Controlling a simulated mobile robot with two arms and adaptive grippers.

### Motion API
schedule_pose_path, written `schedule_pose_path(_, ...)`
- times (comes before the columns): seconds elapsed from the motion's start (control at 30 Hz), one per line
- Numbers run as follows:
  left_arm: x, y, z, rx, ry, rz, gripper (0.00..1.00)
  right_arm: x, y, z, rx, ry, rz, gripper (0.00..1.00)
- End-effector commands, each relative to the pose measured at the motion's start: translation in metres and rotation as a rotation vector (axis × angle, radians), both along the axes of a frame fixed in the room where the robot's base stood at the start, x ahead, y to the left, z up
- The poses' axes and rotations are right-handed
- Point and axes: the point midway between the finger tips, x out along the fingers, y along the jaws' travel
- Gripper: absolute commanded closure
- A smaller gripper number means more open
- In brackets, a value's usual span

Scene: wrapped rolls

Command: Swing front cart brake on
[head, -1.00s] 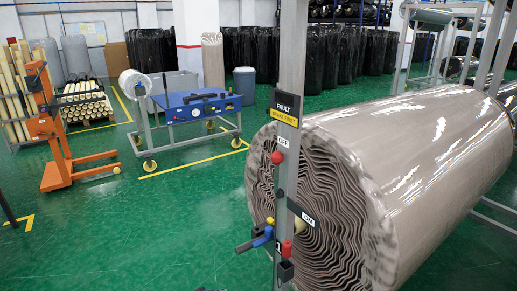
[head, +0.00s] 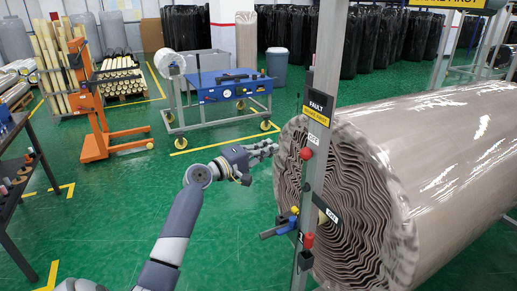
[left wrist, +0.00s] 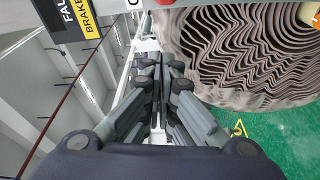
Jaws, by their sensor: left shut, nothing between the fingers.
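A grey upright post (head: 322,130) stands in front of a large wrapped roll (head: 430,145). My left gripper (head: 272,148) is shut and empty, left of the post and above the lever. Its closed fingers (left wrist: 165,68) fill the wrist view's middle.
A blue-topped cart (head: 225,90) and an orange lift stand (head: 100,110) are at the back left. A dark bench (head: 22,160) stands at the left edge. Green floor (head: 110,220) is open between them and the post.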

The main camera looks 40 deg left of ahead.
Motion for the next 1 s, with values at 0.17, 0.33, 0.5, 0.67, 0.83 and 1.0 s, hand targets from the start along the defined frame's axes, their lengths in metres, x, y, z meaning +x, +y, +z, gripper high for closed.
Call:
schedule_pose_path(0.17, 0.037, -0.007, 0.005, -0.003, 0.0, -0.001, 1.0, -0.001, -0.001, 0.016, -0.001, 0.001, 0.0, 0.6)
schedule_pose_path(0.33, 0.038, -0.032, 0.0, -0.001, 0.002, -0.001, 1.0, -0.002, -0.001, 0.032, -0.002, 0.004, 0.001, 0.6)
schedule_pose_path(0.5, 0.039, -0.044, -0.003, 0.001, 0.002, -0.001, 1.0, -0.004, -0.001, 0.038, -0.001, 0.006, 0.002, 0.6)
schedule_pose_path(0.67, 0.039, -0.046, -0.005, 0.002, 0.001, 0.001, 1.0, -0.007, 0.0, 0.037, -0.001, 0.011, 0.004, 0.6)
schedule_pose_path(0.83, 0.039, -0.046, -0.006, 0.002, 0.001, 0.001, 1.0, -0.007, 0.001, 0.037, 0.0, 0.011, 0.004, 0.6)
schedule_pose_path(1.0, 0.038, -0.047, -0.006, 0.008, 0.0, 0.0, 1.0, -0.007, 0.003, 0.035, 0.003, 0.011, 0.003, 0.6)
